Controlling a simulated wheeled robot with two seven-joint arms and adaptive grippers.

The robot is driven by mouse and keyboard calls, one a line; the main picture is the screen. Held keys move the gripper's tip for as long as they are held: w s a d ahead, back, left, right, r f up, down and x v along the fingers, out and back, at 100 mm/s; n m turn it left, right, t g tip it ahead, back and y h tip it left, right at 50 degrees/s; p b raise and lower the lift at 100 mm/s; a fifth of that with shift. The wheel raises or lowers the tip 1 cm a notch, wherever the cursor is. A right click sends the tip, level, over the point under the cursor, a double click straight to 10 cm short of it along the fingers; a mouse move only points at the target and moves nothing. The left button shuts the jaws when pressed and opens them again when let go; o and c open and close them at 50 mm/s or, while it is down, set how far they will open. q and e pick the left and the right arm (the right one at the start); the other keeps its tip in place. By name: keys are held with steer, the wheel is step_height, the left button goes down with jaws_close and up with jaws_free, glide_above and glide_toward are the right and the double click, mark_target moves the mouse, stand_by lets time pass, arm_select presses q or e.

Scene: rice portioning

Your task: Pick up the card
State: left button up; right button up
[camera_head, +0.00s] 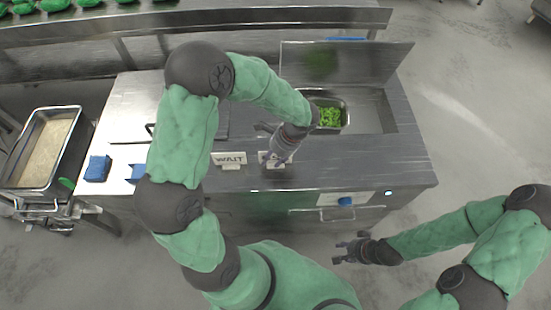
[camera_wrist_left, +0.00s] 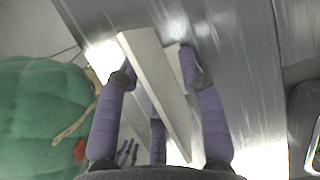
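A white card (camera_head: 230,159) reading "WAIT" stands on the steel counter (camera_head: 370,160). A second white card (camera_head: 263,157) is just to its right, mostly hidden by my left gripper (camera_head: 268,142). In the left wrist view a white card (camera_wrist_left: 158,85) lies edge-on between the purple fingers of my left gripper (camera_wrist_left: 158,77). The fingers are spread on both sides of it, with a gap at the right fingertip; firm contact is not visible. My right gripper (camera_head: 349,247) is open and empty, in front of the counter and away from the cards.
A metal pan of green food (camera_head: 329,115) sits in the counter well behind my left gripper, with a raised lid (camera_head: 350,62). Blue items (camera_head: 97,168) lie at the counter's left. A rice container (camera_head: 47,150) stands further left. A drawer handle (camera_head: 322,212) sticks out in front.

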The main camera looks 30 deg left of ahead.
arm_select(q)
steer(key=shift+f, duration=0.15)
jaws_close()
stand_by(0.4)
